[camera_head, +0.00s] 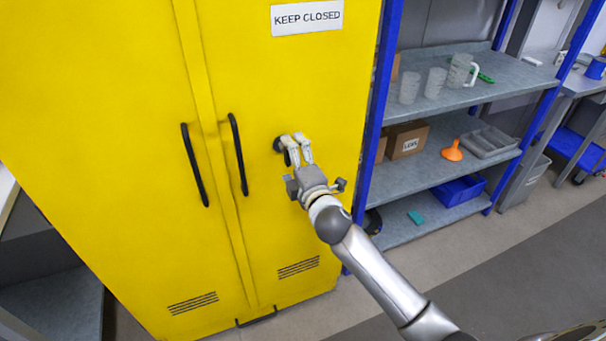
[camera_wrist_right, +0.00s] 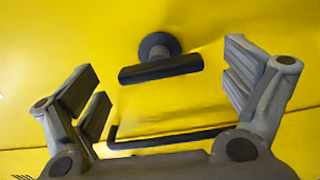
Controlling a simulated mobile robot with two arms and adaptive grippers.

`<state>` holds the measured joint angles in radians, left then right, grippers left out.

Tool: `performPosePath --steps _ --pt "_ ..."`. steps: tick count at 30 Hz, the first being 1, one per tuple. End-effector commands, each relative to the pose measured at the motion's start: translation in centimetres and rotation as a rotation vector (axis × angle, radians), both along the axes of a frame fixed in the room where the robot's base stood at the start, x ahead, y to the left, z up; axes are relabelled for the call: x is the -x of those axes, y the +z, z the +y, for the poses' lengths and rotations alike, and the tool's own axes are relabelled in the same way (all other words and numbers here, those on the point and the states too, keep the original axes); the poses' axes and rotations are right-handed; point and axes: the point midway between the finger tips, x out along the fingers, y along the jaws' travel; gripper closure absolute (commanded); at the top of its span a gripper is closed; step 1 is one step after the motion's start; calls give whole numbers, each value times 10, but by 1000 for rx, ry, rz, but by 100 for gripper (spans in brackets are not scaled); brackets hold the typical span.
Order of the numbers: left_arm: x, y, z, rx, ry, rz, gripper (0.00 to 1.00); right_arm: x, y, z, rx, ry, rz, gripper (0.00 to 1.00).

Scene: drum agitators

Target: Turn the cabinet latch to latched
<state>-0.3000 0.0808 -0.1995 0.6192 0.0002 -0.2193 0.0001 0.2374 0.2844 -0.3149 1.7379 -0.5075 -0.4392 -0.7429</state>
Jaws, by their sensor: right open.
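The yellow cabinet (camera_head: 290,90) has a black latch (camera_head: 278,145) on its right door, partly hidden behind my right gripper (camera_head: 293,138) in the head view. In the right wrist view the latch (camera_wrist_right: 160,69) shows as a round black base with a short bar, which lies nearly level across that picture. My right gripper is open and empty, its fingers pointing at the door. In the wrist view the latch bar lies between the two spread fingers, apart from both. I cannot tell how far the fingertips are from the door. My left gripper is not in view.
Two long black door handles (camera_head: 238,155) (camera_head: 194,165) stand out left of the latch. A "KEEP CLOSED" sign (camera_head: 307,17) is above it. A blue-framed shelf (camera_head: 450,165) with beakers, boxes and an orange funnel (camera_head: 452,150) stands close on the right.

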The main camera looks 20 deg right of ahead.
Motion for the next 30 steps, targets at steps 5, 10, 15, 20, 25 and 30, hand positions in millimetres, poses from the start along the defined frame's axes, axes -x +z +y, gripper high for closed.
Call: performPosePath --steps 5,10,15,20,25,30 --pt "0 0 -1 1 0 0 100 39 -2 -1 -1 1 3 4" --pt "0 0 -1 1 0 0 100 69 -1 -2 -1 0 2 4" --pt "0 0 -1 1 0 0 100 87 -1 -3 -1 0 1 4" --pt "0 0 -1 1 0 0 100 92 0 -3 -1 -1 0 4" --pt "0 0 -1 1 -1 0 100 92 0 -3 -1 -1 0 4" --pt "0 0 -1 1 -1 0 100 91 0 -3 -1 -1 0 4"
